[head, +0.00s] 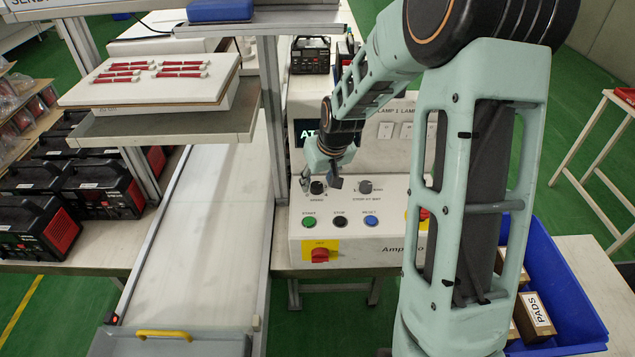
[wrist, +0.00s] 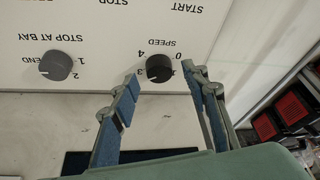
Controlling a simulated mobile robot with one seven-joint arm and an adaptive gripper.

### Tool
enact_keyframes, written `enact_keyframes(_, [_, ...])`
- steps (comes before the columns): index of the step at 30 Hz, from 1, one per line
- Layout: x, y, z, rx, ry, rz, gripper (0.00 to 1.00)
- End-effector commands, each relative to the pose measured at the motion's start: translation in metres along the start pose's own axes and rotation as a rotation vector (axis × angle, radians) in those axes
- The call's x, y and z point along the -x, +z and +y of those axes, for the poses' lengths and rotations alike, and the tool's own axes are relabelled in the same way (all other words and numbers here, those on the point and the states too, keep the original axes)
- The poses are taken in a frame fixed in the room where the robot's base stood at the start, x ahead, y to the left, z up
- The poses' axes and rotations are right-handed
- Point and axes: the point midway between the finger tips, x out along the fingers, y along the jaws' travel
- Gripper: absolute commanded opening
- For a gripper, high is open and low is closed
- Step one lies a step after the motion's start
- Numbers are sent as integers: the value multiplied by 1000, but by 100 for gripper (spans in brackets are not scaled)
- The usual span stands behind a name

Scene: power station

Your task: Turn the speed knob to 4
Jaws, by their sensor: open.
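The speed knob (head: 316,187) is a small black round knob at the upper left of the white control panel's sloped face. In the wrist view, where the lettering is upside down, the knob (wrist: 159,68) sits below the word SPEED, with a few scale digits partly visible around it. I cannot tell for sure which digit its mark points to. My gripper (head: 320,181) is open at the knob. In the wrist view its blue-padded fingers (wrist: 161,79) stand either side of the knob, with visible gaps and nothing held.
The STOP AT BAY knob (head: 365,186) is close to the right. Green START (head: 309,221), black STOP (head: 340,222) and blue RESET (head: 371,220) buttons lie below, above a red switch (head: 320,255) on yellow. A shelf post (head: 272,110) stands close left. A blue crate (head: 565,290) is at right.

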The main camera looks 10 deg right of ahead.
Motion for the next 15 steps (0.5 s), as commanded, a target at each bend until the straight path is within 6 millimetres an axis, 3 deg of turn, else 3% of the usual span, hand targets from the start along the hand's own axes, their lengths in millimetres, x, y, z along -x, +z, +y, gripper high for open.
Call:
enact_keyframes(6, [-15,0,0,2,0,1,42])
enact_keyframes(15, [-17,0,0,1,1,1,42])
